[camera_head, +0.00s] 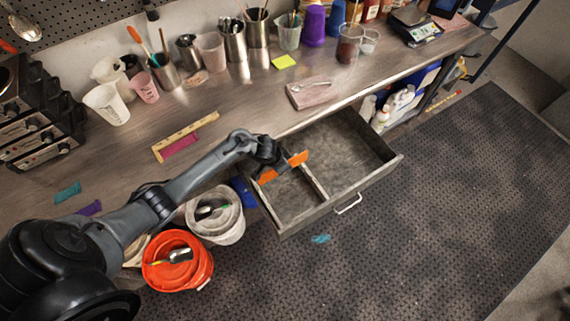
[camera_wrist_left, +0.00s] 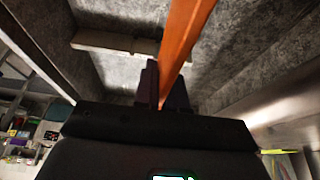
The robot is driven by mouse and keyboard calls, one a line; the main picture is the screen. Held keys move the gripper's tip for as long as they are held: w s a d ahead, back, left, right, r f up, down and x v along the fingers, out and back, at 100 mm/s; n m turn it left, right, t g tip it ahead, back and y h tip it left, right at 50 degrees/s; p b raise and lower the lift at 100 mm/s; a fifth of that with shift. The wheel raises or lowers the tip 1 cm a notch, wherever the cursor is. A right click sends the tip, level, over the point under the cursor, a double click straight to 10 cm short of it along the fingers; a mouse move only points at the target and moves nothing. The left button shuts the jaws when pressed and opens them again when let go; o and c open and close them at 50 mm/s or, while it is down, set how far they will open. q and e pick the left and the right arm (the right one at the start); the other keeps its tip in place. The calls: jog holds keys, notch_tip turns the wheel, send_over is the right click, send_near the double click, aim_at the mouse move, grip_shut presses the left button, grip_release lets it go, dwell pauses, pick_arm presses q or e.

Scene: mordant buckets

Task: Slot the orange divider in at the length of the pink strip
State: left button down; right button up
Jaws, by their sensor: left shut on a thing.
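The orange divider (camera_head: 297,159) is a flat strip held over the left part of the open drawer (camera_head: 371,178). My left gripper (camera_head: 277,163) is shut on it, and the divider (camera_wrist_left: 183,42) rises from between the fingers (camera_wrist_left: 161,88) in the left wrist view. A grey cross divider (camera_head: 316,184) stands in the drawer; the orange one's right end lies near its back end. I cannot tell whether they touch or how deep the orange divider sits. The pink strip (camera_head: 180,146) lies on the bench beside a wooden ruler (camera_head: 186,136). My right gripper is not in view.
The drawer's right compartment (camera_head: 345,152) is empty. A white bucket (camera_head: 225,222) and an orange bucket (camera_head: 203,262) stand left of the drawer. Cups and tool pots line the bench's back.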

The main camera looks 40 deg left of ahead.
pick_arm(q)
jog(key=shift+f+b, duration=1.35)
jog(key=shift+f, duration=0.95)
jog(key=shift+f+b, duration=0.3)
jog(key=shift+f, duration=0.2)
jog(key=shift+p, duration=1)
jog(key=shift+f+b, duration=0.35)
jog(key=shift+f, duration=0.1)
jog(key=shift+f+b, duration=0.55)
jog(key=shift+f, duration=0.35)
jog(key=shift+f+b, duration=0.6)
jog(key=shift+f, duration=0.35)
jog(key=shift+f+b, duration=0.45)
jog(key=shift+f, duration=0.25)
jog(key=c, duration=1.1)
grip_release()
